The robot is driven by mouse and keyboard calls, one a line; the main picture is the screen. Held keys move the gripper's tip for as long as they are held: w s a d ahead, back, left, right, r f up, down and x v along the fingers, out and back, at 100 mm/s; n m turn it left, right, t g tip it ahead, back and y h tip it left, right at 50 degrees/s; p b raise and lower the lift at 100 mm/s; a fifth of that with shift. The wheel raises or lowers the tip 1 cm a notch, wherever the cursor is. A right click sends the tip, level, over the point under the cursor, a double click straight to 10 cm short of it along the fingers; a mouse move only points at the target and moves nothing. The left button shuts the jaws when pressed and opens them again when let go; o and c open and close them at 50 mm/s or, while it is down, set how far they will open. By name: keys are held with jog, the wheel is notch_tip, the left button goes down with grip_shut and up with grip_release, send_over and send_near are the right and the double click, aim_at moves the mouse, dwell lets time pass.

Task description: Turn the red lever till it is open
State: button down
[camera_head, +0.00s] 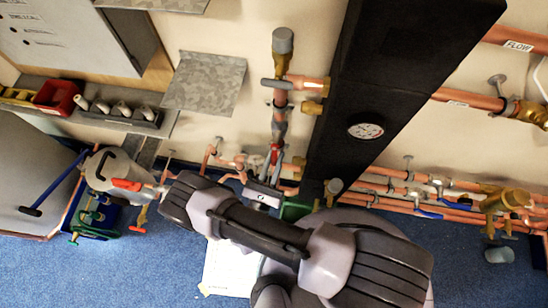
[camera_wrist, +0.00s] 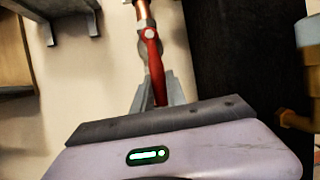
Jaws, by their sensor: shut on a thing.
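The red lever (camera_wrist: 151,58) is on a valve in the vertical copper pipe (camera_wrist: 141,12). In the wrist view it runs down from its pivot screw, in line with the pipe, to my gripper (camera_wrist: 157,90). My gripper's grey fingers lie on both sides of the lever's lower end and are shut on it. In the head view the red lever (camera_head: 274,154) shows small below the pipe's grey fitting, with my gripper (camera_head: 271,166) at its lower end. The lever's tip is partly hidden by the gripper.
A black column with a round gauge (camera_head: 366,130) stands close to the right of the lever. Horizontal copper pipes (camera_head: 430,198) with blue levers run at the right. At the left are a grey tank (camera_head: 112,170) with an orange-red handle and a shelf with a red bin (camera_head: 57,97).

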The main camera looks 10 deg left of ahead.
jog(key=shift+r, duration=0.15)
jog(key=c, duration=1.3)
grip_release()
jog(key=shift+d, duration=0.1)
jog(key=shift+c, duration=0.2)
jog(key=v, duration=1.7)
jog(key=shift+s+p, duration=0.15)
jog(key=shift+p, duration=0.25)
